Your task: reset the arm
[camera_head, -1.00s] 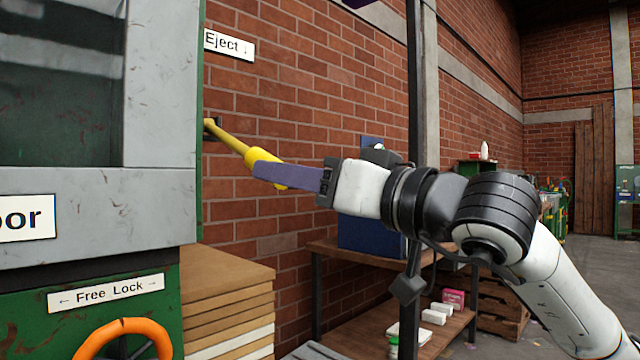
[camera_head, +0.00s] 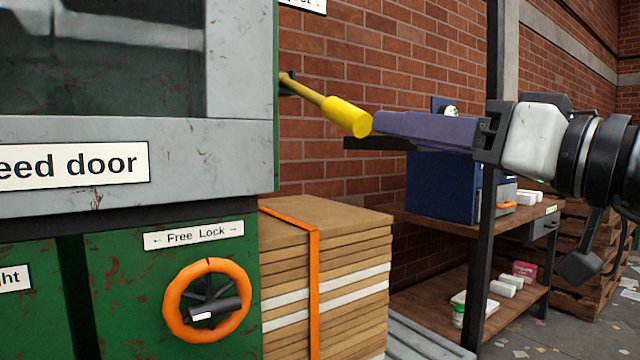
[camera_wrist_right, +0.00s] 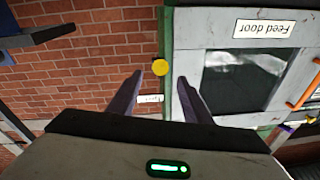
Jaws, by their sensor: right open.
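My right gripper (camera_head: 378,123) comes in from the right in the head view, with its purple fingers pointing left. It is open and empty in the right wrist view (camera_wrist_right: 158,88), with its two fingers well apart. The yellow lever handle (camera_head: 347,116) sticks out from the side of the green machine. In the head view its end is just left of the fingertips. In the right wrist view the round yellow end (camera_wrist_right: 160,67) shows beyond and between the fingers, apart from both. My left gripper does not show.
The machine has a grey feed door frame (camera_head: 190,145) and an orange Free Lock handwheel (camera_head: 168,305). A strapped stack of boards (camera_head: 350,240) stands beside it. A shelf bench (camera_head: 415,215) with a blue box (camera_head: 440,185) stands behind, below my arm. A dark post (camera_head: 488,250) rises there.

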